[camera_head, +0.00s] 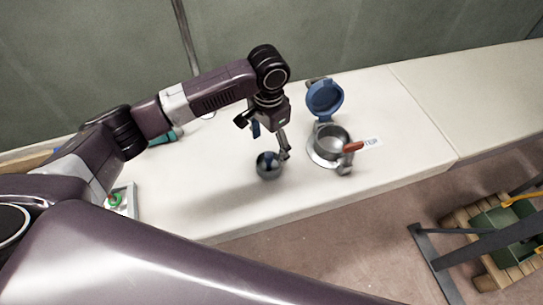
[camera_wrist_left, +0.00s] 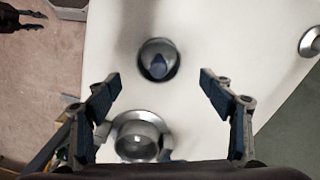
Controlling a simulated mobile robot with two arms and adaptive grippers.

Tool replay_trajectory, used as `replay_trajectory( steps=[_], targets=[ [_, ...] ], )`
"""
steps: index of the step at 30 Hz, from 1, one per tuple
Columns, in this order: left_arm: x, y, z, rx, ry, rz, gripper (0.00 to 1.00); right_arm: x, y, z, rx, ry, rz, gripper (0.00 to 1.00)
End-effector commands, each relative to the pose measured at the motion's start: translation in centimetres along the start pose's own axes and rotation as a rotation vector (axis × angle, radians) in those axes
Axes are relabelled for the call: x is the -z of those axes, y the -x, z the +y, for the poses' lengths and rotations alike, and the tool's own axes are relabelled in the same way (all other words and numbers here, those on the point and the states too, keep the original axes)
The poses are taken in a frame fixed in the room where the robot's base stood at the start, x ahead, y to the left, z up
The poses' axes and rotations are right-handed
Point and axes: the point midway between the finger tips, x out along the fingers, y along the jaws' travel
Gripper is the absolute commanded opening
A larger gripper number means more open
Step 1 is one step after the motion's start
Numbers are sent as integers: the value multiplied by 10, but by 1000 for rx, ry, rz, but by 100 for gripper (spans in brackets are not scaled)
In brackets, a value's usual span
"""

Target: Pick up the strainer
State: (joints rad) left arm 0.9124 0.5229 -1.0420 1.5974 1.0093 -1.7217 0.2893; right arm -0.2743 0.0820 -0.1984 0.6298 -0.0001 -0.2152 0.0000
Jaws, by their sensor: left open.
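A small, shiny, dark round metal piece (camera_head: 269,166) sits on the white counter; I take it for the strainer. It shows in the left wrist view (camera_wrist_left: 158,60) as a round metal rim with a bluish patch inside; I cannot tell if that is a reflection. My left gripper (camera_head: 270,142) is open just above it. In the left wrist view the fingers (camera_wrist_left: 160,80) are spread wide, with the round piece between and beyond their tips. A metal housing (camera_head: 331,142) with a raised blue lid (camera_head: 325,98) stands to the right.
A red handle (camera_head: 353,147) sticks out from the housing, beside a white label (camera_head: 372,142). A small box with a green button (camera_head: 115,200) is at the left. The counter (camera_head: 225,205) is clear in front. A pallet with a green crate (camera_head: 505,230) stands on the floor.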

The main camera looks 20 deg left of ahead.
Motion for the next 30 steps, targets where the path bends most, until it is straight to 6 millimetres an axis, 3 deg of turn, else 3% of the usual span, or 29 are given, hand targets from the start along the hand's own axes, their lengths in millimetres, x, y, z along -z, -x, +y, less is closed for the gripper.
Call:
replay_trajectory(
  steps=[3, 8, 14, 18, 22, 30],
  targets=[
    [-1, -14, 1, -1, -1, -3, 74, -28, 4, -5, 6, 0, -41, 30],
    [-1, -36, 0, -1, 0, -3, 74, -51, 12, -9, 10, 1, -74, 30],
    [0, -60, -1, 0, -1, 0, 74, -39, 12, -8, 9, 1, -57, 30],
    [0, -64, -1, 0, -3, 1, 74, -18, 11, -6, 7, 1, -25, 30],
    [0, -63, -1, 0, -3, 1, 73, -12, 10, -7, 9, 0, -17, 30],
    [0, -63, -1, 0, -2, 1, 44, -26, 11, -9, 11, 0, -37, 30]
  ],
)
